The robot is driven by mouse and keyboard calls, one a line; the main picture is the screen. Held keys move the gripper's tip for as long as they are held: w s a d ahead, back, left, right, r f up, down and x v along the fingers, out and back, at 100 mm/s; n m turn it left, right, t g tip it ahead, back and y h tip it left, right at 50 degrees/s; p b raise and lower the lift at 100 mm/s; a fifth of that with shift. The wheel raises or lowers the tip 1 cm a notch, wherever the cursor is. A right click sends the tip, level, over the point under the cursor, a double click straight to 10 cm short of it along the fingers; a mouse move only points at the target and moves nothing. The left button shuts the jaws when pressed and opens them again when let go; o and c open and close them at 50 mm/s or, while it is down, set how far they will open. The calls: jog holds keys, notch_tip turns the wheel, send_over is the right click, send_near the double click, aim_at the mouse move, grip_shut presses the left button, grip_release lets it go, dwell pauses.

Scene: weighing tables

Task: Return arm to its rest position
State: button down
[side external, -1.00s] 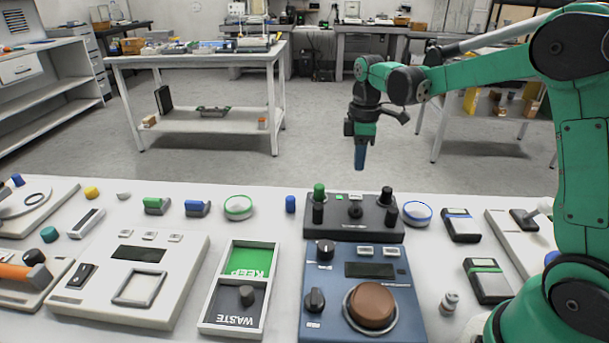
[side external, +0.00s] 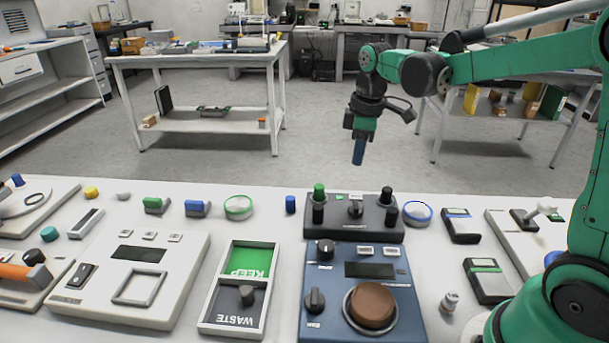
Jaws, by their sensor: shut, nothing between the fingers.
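My gripper (side external: 359,153) hangs from the end of my green arm, fingers pointing down. It is shut and empty, raised in the air above the back edge of the white table (side external: 285,195). In the picture it appears above the dark control box (side external: 353,228), which has green and black knobs. Nothing touches the fingers.
A blue-grey device (side external: 318,258) with a large brown button and a KEEP/WASTE tray (side external: 234,328) stand at the front. A white scale (side external: 190,262) is at left. Small blue and green items and dishes line the table's back. The air around my gripper is clear.

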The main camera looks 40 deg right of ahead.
jog(key=s+a+m+t, duration=0.6)
jog(key=s+a+m, duration=0.1)
jog(key=s+a, duration=0.1)
jog(key=shift+s+a+r, duration=0.25)
jog(key=shift+s+r, duration=0.15)
jog(key=shift+s, duration=0.05)
dwell(0.4)
